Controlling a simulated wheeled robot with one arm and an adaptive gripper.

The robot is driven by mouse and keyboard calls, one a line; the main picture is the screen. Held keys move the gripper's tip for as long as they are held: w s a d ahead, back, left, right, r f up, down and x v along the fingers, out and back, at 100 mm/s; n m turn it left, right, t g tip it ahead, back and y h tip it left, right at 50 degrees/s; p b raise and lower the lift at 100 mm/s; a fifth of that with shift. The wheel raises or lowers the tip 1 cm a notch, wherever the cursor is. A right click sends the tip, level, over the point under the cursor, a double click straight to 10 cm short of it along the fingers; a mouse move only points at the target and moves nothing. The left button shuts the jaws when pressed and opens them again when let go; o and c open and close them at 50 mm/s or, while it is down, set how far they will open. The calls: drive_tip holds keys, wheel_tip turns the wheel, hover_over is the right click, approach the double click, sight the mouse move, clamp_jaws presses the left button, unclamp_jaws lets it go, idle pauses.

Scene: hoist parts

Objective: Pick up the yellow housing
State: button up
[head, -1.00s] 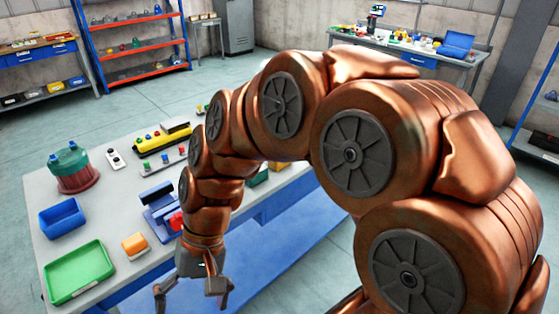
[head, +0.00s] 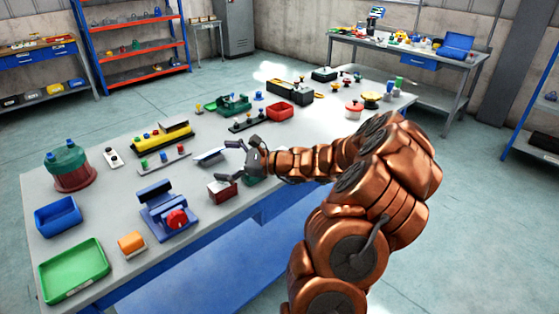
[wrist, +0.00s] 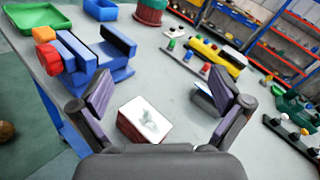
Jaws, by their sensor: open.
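The yellow housing (head: 163,138) is a long yellow body with a dark part along its top. It lies on the workbench (head: 105,190), left of and beyond my gripper in the head view. In the wrist view the yellow housing (wrist: 217,56) shows past the right finger. My gripper (head: 231,161) is open and empty, pointing left over the bench, apart from the housing. In the wrist view, my gripper (wrist: 157,92) has its fingers spread, with a white-topped red box (wrist: 146,118) between them in the picture.
A blue vise-like device (head: 163,212) with a red knob, an orange block (head: 132,243) and a green tray (head: 73,270) are at the near left. A button strip (head: 163,158) lies in front of the housing. A green-lidded red pot (head: 71,170) stands left.

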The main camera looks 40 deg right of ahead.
drive_tip(key=s+d+f+m+t+h, duration=0.1)
drive_tip(key=d+f+m+h, duration=0.2)
drive_tip(key=d, duration=0.4)
drive_tip(key=s+d+f+m+t+h, duration=0.1)
drive_tip(key=s+d+f+m+h, duration=0.1)
drive_tip(key=d, duration=0.6)
drive_tip(key=s+d+f+m+t+h, duration=0.1)
drive_tip(key=d+f+m+h, duration=0.3)
drive_tip(key=d, duration=0.4)
drive_tip(key=shift+s+d+f+m+t, duration=0.15)
drive_tip(key=shift+s+f+m+t, duration=0.25)
drive_tip(key=shift+s+m, duration=0.4)
drive_tip(key=shift+w+d+f+h, duration=0.1)
drive_tip(key=shift+w+d+h, duration=0.1)
drive_tip(key=shift+h, duration=0.1)
drive_tip(key=shift+w, duration=1.25)
drive_tip(key=shift+w+d+f+p, duration=0.1)
drive_tip(key=shift+w+p, duration=0.4)
drive_tip(key=shift+w, duration=0.75)
drive_tip(key=shift+w+d+f+p, duration=0.1)
drive_tip(key=shift+w+p, duration=0.35)
drive_tip(key=shift+w, duration=0.8)
drive_tip(key=shift+a, duration=0.1)
drive_tip(key=c, duration=1.3)
drive_tip(key=shift+r, duration=0.1)
